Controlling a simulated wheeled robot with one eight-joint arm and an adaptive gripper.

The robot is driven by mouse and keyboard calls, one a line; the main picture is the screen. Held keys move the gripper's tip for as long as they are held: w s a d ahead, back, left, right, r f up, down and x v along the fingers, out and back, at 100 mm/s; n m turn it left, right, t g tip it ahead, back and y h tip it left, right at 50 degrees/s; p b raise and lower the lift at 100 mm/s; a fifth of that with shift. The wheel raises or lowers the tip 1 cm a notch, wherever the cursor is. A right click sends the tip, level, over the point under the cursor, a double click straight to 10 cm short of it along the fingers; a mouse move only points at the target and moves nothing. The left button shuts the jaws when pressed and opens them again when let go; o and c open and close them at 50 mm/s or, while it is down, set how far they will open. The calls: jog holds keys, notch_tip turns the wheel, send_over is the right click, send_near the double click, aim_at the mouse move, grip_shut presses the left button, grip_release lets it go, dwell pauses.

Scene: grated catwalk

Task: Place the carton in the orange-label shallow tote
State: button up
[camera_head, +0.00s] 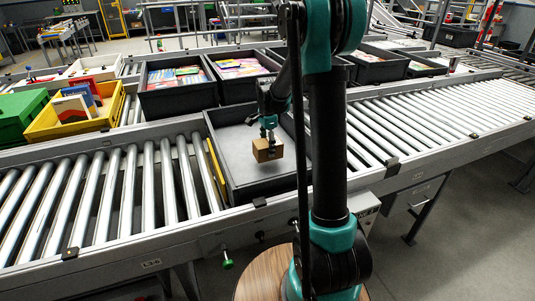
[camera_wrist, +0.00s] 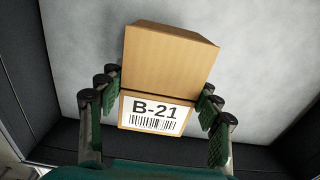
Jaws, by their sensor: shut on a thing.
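The carton (camera_head: 267,150) is a small brown box held by my gripper (camera_head: 268,132) within the outline of a shallow dark tote (camera_head: 247,192) with a grey floor. In the wrist view the carton (camera_wrist: 168,58) sits between both green-padded fingers of my gripper (camera_wrist: 160,98). A white label reading B-21 with a barcode faces the camera. The grey tote floor (camera_wrist: 75,45) lies behind it, with dark walls at the sides. A yellow-orange strip (camera_head: 216,168) runs along the tote's left side. I cannot tell whether the carton touches the floor.
The tote stands on a roller conveyor (camera_head: 85,195). Behind it are dark totes full of books or packets (camera_head: 176,90). A yellow bin with books (camera_head: 58,130) and a green bin (camera_head: 20,115) stand at left. Bare rollers (camera_head: 440,110) lie at right.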

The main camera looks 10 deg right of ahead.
jog(key=shift+f, duration=1.75)
jog(key=shift+f, duration=0.1)
jog(key=o, duration=1.3)
notch_tip(320, 180, up, 12)
jog(key=shift+r, duration=0.1)
